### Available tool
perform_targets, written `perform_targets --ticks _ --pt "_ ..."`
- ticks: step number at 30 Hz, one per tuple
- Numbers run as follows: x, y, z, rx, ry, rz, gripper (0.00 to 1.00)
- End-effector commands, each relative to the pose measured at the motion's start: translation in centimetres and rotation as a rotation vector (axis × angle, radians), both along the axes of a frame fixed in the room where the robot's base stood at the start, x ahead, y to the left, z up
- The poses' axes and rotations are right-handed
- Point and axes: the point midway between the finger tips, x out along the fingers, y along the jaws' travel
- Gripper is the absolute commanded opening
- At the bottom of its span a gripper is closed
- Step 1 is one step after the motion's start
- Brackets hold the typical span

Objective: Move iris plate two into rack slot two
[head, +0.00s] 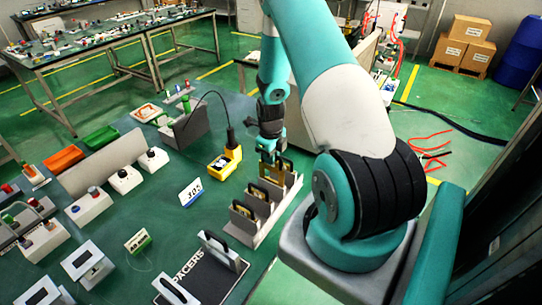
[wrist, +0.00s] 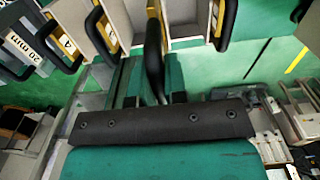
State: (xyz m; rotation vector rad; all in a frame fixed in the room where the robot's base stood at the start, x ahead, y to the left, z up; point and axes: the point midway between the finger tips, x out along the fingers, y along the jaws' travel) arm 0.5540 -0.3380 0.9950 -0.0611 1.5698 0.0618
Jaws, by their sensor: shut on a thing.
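My gripper (head: 268,156) is at the far end of the grey rack (head: 262,238). In the wrist view, my gripper (wrist: 154,90) is shut on an upright black handle (wrist: 154,55), which belongs to an iris plate. No number on this plate is readable, and its lower part is hidden, so I cannot tell whether it is seated in a slot. Other yellow-edged plates with black handles stand in the rack, one to the left (wrist: 101,34) and one to the right (wrist: 226,22) of the held handle in the wrist view.
Metal spacers with black handles (head: 222,249) stand on a dark mat (head: 207,280) near the front. A yellow device (head: 224,163) with a cable and a white sign (head: 191,191) stand left of the rack. Green table surface between them is clear.

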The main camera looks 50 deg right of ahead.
Motion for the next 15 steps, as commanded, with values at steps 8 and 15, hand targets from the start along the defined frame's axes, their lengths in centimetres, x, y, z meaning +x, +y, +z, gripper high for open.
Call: perform_targets --ticks 8,15 --pt "0.03 -0.03 -0.59 -0.001 -0.001 0.0 0.0" --pt "0.03 -0.03 -1.06 -0.001 -0.001 0.0 0.0"
